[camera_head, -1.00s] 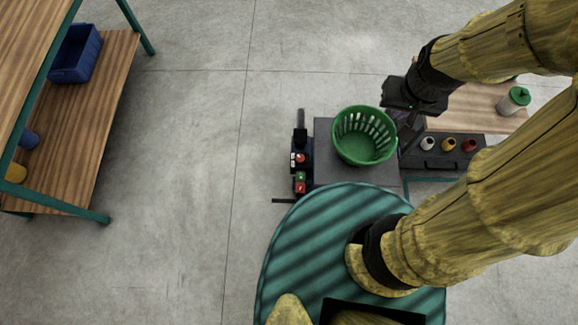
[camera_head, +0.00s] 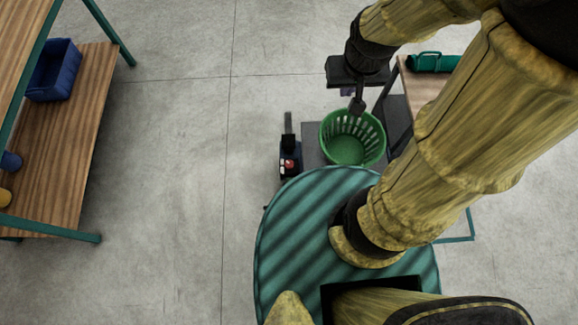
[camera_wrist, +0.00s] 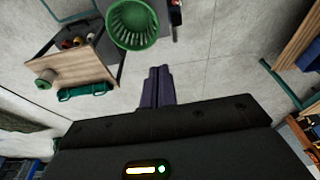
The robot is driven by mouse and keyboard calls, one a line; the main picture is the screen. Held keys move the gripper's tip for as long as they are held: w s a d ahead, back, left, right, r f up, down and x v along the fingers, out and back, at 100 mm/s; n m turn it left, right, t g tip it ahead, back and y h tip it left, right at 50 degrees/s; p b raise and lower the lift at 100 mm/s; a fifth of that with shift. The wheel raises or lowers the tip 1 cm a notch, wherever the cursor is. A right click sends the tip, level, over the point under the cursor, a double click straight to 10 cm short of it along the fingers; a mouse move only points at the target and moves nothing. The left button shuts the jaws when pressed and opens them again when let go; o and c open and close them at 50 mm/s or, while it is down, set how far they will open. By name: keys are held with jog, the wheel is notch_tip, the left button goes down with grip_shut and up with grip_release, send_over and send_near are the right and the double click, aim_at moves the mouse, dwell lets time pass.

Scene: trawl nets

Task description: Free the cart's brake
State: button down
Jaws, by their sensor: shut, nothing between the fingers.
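The cart has a grey deck (camera_head: 312,148) with a dark control box (camera_head: 290,160) at its left end, carrying a red button (camera_head: 289,165). A dark upright bar (camera_head: 288,128) rises at the box's far end. The cart's lower part is hidden behind my round teal base. I cannot tell which part is the brake. A green basket (camera_head: 352,140) sits on the deck; it also shows in the wrist view (camera_wrist: 132,24). My gripper (camera_head: 357,107) is shut and empty, over or near the basket's far rim. Its fingers (camera_wrist: 157,84) point toward bare floor in the wrist view.
A wooden table (camera_head: 420,88) with a green item (camera_head: 432,62) stands right of the cart. A wooden shelf (camera_head: 62,140) with a blue bin (camera_head: 54,70) stands at the left. The floor (camera_head: 180,130) between shelf and cart is clear.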

jog(key=w+a+f+n+g+b, duration=0.1)
jog(key=w+a+f+n+b, duration=0.2)
jog(key=f+n+b, duration=0.9)
jog(key=w+a+f+n+g+b, duration=0.2)
jog(key=f+n+b, duration=0.9)
jog(key=f+b, duration=1.1)
jog(key=w+a+f+n+g+b, duration=0.1)
jog(key=w+a+f+n+b, duration=0.2)
jog(key=f+n+b, duration=0.9)
jog(key=a+f+b, duration=0.1)
jog(key=f+b, duration=0.1)
jog(key=f, duration=0.9)
jog(key=a+f+b, duration=0.2)
jog(key=f+b, duration=0.1)
jog(key=f, duration=0.9)
jog(key=shift+w+a+f+n+g, duration=0.2)
jog(key=shift+w+a+n+g, duration=0.1)
jog(key=shift+g, duration=0.1)
jog(key=shift+d, duration=0.1)
jog(key=b, duration=1)
send_over(290, 183)
notch_tip(290, 183, down, 12)
jog(key=shift+f, duration=0.25)
jog(key=shift+w+f+b, duration=0.25)
jog(key=shift+f+b, duration=0.35)
jog(key=shift+f, duration=0.05)
